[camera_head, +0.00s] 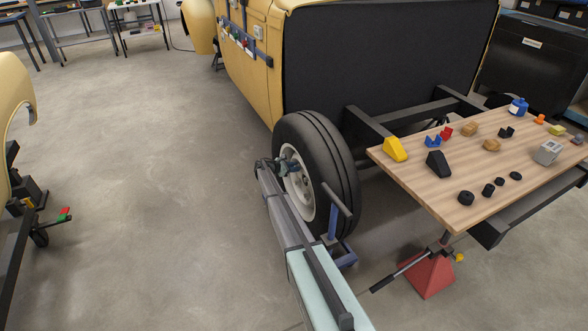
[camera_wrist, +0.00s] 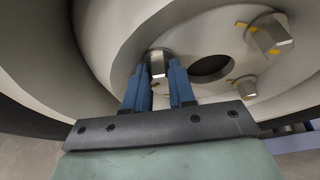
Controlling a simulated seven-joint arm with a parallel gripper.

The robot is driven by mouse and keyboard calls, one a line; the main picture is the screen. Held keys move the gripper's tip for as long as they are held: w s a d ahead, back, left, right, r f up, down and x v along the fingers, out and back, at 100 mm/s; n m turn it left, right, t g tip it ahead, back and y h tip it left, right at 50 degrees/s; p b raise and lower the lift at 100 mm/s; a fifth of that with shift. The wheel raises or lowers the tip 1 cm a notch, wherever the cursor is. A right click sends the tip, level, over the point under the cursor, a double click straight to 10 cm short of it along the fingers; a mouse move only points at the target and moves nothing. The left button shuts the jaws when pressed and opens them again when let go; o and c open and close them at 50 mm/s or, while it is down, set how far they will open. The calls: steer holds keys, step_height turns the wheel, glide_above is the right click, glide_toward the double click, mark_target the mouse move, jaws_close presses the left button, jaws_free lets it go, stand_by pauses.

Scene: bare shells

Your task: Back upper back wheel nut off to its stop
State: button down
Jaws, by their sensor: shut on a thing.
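The back wheel (camera_head: 322,170) is a black tyre on a pale rim, mounted on the yellow car shell. In the wrist view the pale wheel disc (camera_wrist: 215,50) has a dark centre hole and several silver nuts. My gripper (camera_wrist: 158,72) has its two blue fingers shut on one silver nut (camera_wrist: 158,62), one finger on each side. Two other nuts show to the right, the larger one (camera_wrist: 268,35) with yellow marks beside it and a smaller one (camera_wrist: 246,88) lower down. In the head view my gripper (camera_head: 283,165) reaches the wheel face; the gripped nut is hidden there.
A wooden table (camera_head: 440,195) with wedges, small blocks and black round parts stands to the right of the wheel. A blue stand (camera_head: 340,250) is close by the wheel's base. A red jack stand (camera_head: 430,275) is below the table.

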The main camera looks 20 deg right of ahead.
steer(key=n+g, duration=0.2)
steer(key=n, duration=0.1)
steer(key=shift+w, duration=0.15)
steer(key=shift+n+g, duration=0.3)
steer(key=shift+n, duration=0.1)
stand_by(0.4)
steer(key=c, duration=0.9)
jaws_free()
steer(key=shift+c, duration=0.2)
steer(key=v, duration=1.3)
steer(key=shift+a+r, duration=0.15)
steer(key=shift+a, duration=0.25)
steer(key=shift+d, duration=0.1)
